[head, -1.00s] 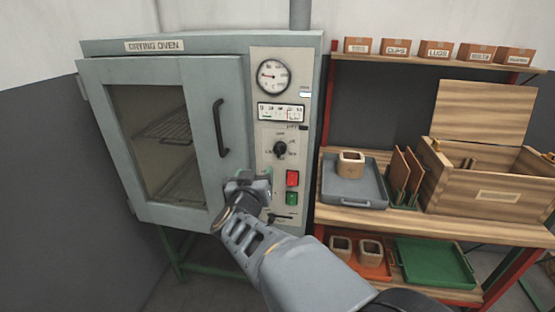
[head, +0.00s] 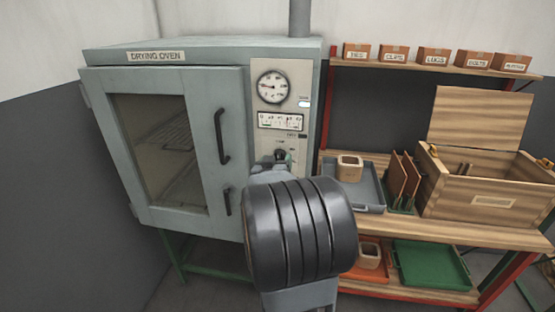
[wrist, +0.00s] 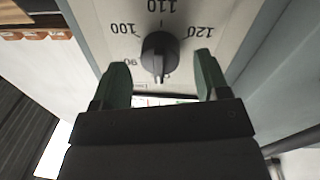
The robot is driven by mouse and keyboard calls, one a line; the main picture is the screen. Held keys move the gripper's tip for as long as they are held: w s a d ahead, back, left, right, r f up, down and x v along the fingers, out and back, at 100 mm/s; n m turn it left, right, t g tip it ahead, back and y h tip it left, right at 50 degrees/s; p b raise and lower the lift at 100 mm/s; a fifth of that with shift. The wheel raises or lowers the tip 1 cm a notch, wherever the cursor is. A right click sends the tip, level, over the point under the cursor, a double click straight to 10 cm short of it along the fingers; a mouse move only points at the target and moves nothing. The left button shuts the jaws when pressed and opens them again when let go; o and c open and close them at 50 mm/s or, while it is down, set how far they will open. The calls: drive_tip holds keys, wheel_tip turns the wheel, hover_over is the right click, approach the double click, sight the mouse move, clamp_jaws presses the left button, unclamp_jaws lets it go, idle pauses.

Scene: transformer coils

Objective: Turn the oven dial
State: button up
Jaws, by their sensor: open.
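The oven dial (wrist: 159,55) is a black round knob with a pointer ridge. In the wrist view it sits on a pale panel (wrist: 225,20) marked 90, 100, 110 and 120. My gripper (wrist: 165,80) is open, with one green finger on each side of the dial and a visible gap to it on both sides; I cannot tell how deep the fingertips reach. In the head view the dial (head: 280,155) is partly hidden behind my gripper and arm. The drying oven (head: 180,100) has its door shut.
A gauge (head: 272,87) and a display (head: 282,121) sit above the dial. Door handles (head: 221,136) stick out to the left. A shelf (head: 450,228) with a grey tray (head: 368,205) and a wooden box (head: 485,190) stands to the right. The red and green buttons are hidden by my arm.

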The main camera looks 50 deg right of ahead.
drive_tip(key=shift+x, duration=0.8)
drive_tip(key=shift+c, duration=0.3)
